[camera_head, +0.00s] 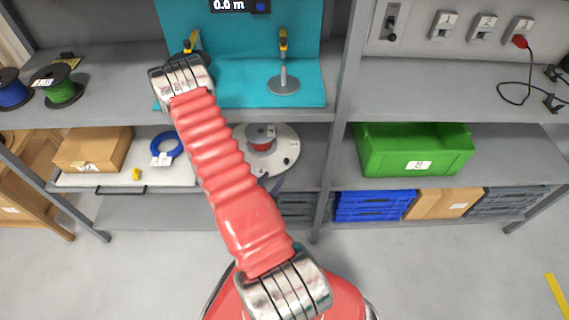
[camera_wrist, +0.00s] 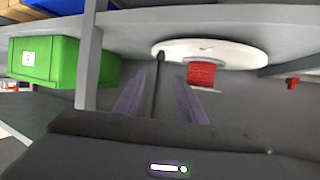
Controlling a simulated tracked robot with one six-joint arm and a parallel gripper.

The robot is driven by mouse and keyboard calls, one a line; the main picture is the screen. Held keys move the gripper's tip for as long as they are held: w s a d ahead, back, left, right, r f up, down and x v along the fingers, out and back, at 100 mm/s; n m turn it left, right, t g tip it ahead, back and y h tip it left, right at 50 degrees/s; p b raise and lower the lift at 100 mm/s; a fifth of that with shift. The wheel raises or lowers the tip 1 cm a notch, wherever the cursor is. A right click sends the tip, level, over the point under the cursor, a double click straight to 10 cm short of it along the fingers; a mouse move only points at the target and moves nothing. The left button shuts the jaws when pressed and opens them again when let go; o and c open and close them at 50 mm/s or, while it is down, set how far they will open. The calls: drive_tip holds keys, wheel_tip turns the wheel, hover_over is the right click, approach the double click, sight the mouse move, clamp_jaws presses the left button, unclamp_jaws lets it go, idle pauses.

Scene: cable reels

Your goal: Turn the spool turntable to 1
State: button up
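The spool turntable is a white disc (camera_head: 283,140) on the middle shelf, with a red spool (camera_head: 262,145) on it. A mark like a 4 shows near its front edge; other marks are too small to read. A dark knob (camera_head: 286,161) sits near its front right rim. The wrist view looks upside down: the disc (camera_wrist: 235,50) is at the top, with the red spool (camera_wrist: 201,73) below it. My gripper (camera_wrist: 160,98) is open at the disc's edge. A thin dark peg (camera_wrist: 159,60) shows between its fingers; I cannot tell whether they touch it.
A shelf upright (camera_head: 330,160) stands right of the turntable, and a green bin (camera_head: 415,150) is beyond it. A tray with a cardboard box (camera_head: 94,148) and blue cable coil (camera_head: 167,148) lies left. The upper shelf (camera_head: 420,95) is above the turntable.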

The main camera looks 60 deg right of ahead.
sight(287, 162)
drive_tip(key=shift+d, duration=0.1)
drive_tip(key=x, duration=1.3)
drive_tip(key=shift+d+f, duration=0.25)
drive_tip(key=shift+c, duration=0.5)
clamp_jaws()
drive_tip(key=shift+a, duration=0.2)
drive_tip(key=shift+s+d, duration=0.1)
drive_tip(key=shift+d, duration=0.05)
